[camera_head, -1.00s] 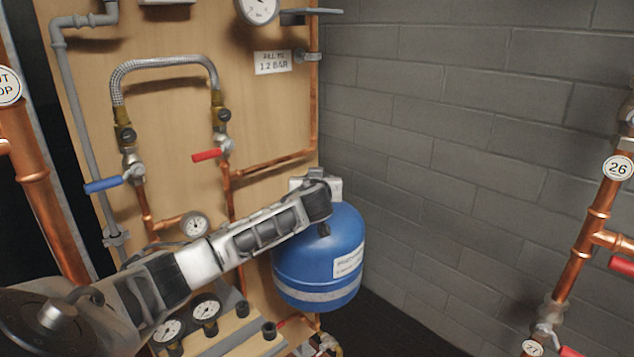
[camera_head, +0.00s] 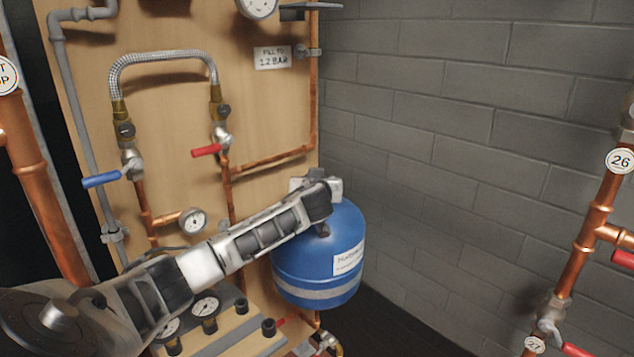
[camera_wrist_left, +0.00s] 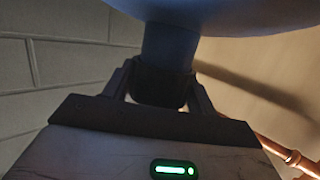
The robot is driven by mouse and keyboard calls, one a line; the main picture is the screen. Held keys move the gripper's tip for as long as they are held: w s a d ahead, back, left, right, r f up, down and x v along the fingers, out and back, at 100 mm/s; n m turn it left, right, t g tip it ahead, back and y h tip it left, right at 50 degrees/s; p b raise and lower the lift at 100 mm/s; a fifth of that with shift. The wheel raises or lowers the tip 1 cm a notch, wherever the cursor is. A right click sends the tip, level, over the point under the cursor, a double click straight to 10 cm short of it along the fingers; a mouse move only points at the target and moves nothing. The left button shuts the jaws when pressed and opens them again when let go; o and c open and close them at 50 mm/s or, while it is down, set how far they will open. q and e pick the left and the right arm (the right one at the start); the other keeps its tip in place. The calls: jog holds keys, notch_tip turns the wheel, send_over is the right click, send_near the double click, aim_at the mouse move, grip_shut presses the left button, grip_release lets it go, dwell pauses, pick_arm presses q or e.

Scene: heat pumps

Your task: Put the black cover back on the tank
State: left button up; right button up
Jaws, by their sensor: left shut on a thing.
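The blue tank (camera_head: 315,268) with a white label stands at the lower middle of the head view, beside the wooden board. My left arm reaches to it from the left, and my left gripper (camera_head: 322,229) is at the tank's top. In the left wrist view the gripper (camera_wrist_left: 162,90) is shut on the black cover (camera_wrist_left: 160,86), one finger on each side. The cover is against the end of the tank's short blue neck (camera_wrist_left: 168,46), with no clear gap. I cannot tell how far it sits on the neck. My right gripper is not in view.
The wooden board (camera_head: 270,110) behind carries copper pipes, a red-handled valve (camera_head: 206,151), a blue-handled valve (camera_head: 101,180) and gauges. A grey block wall (camera_head: 450,130) stands to the right. More copper pipework (camera_head: 585,240) is at the far right. Between tank and pipework is free room.

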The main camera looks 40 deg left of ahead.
pick_arm(q)
jog(key=shift+f+b, duration=0.35)
jog(key=shift+f, duration=0.05)
jog(key=shift+f, duration=0.15)
dwell(0.7)
jog(key=shift+f+b, duration=0.25)
jog(key=shift+b, duration=0.15)
jog(key=shift+f, duration=0.1)
jog(key=shift+f+b, duration=0.65)
dwell(0.4)
jog(key=o, duration=1.3)
